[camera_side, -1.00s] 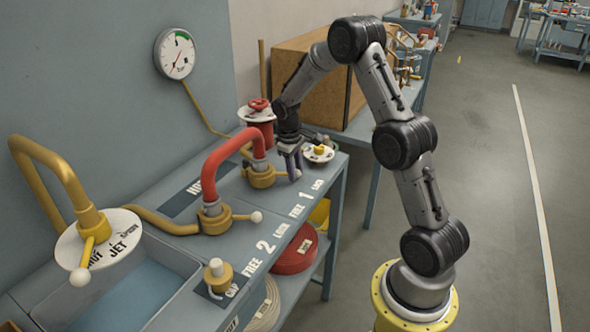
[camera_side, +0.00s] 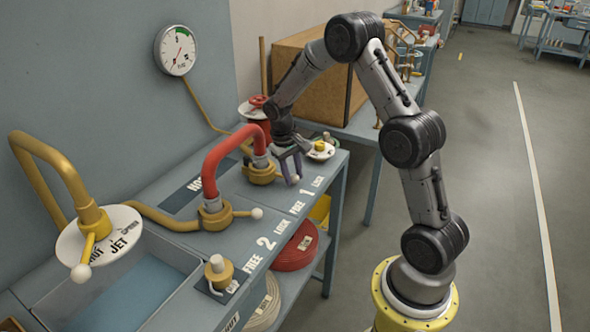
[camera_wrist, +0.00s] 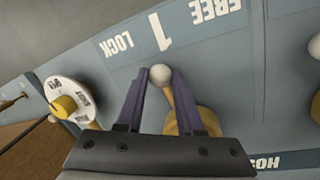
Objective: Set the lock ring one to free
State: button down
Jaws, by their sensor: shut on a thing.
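Lock ring one (camera_side: 262,172) is a brass collar at the far end of the red hose (camera_side: 222,146), with a short lever ending in a white ball (camera_side: 295,179). My gripper (camera_side: 291,168) is at this lever. In the wrist view my gripper (camera_wrist: 160,78) has its two purple fingers on either side of the lever, just behind the white ball (camera_wrist: 160,73). The lever points toward the "1" mark (camera_wrist: 163,44), between FREE (camera_wrist: 216,10) and LOCK (camera_wrist: 117,44). The brass collar (camera_wrist: 190,122) is partly hidden by my gripper.
Lock ring two (camera_side: 215,216) sits nearer on the bench, its lever pointing right. A white dial with a yellow knob (camera_side: 320,148) stands just beyond my gripper. A basin (camera_side: 185,262) and a round JET/SPRAY dial (camera_side: 100,236) are at left.

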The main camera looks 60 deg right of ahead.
jog(key=a+m, duration=0.3)
jog(key=shift+w+a+m+g, duration=0.1)
jog(key=shift+w+m+g, duration=0.05)
jog(key=shift+m+g, duration=0.15)
jog(key=shift+w+a+r+m+y, duration=0.1)
jog(key=shift+w+a+m+y, duration=0.15)
jog(key=shift+a+m, duration=0.55)
jog(key=shift+w+a+m+y, duration=0.25)
jog(key=shift+a+m, duration=0.3)
jog(key=shift+m, duration=0.35)
jog(key=c, duration=0.5)
grip_release()
jog(key=shift+c, duration=0.2)
notch_tip(320, 180, up, 14)
jog(key=w+a, duration=0.1)
jog(key=w, duration=0.1)
jog(key=shift+a+f, duration=0.15)
jog(key=shift+f, duration=0.1)
jog(key=shift+w, duration=0.1)
